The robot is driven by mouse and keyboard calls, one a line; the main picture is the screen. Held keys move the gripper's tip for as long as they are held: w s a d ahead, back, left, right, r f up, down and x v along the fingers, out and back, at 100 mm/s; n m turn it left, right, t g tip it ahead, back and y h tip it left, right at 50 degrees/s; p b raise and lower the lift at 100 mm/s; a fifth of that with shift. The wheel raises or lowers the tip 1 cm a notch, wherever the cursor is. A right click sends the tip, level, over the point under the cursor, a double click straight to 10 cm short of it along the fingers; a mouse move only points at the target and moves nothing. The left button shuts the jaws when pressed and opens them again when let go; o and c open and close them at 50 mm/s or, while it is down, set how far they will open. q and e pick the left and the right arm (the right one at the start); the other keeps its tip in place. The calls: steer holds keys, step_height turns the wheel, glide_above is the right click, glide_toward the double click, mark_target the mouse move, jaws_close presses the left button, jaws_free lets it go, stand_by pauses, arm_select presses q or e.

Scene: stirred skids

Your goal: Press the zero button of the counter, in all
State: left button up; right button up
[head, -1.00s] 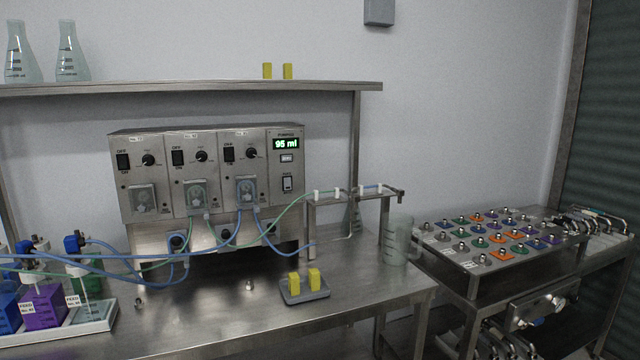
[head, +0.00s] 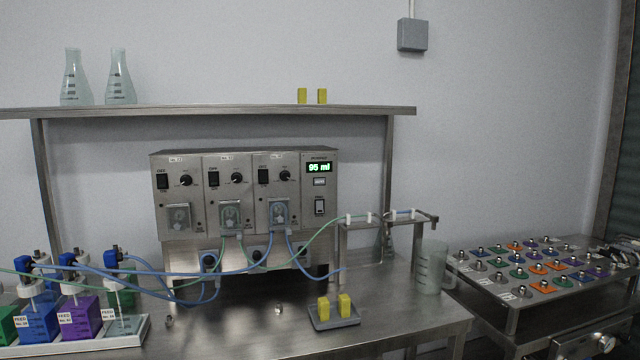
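The counter (head: 319,195) is the right-hand panel of the steel pump unit, in the middle of the head view. Its green display (head: 319,168) reads 95 ml. A small pale button (head: 319,182), likely the zero button, sits just below the display; its label is too small to read. A rocker switch (head: 320,206) is lower on the same panel. Neither of my grippers shows in the head view.
Tubes run from feed bottles (head: 78,315) at the left to the pump heads (head: 231,214) and a tube rack (head: 388,222). A beaker (head: 430,268) stands right of the rack. A grey tray (head: 334,322) with two yellow blocks sits in front. A shelf (head: 210,111) hangs above.

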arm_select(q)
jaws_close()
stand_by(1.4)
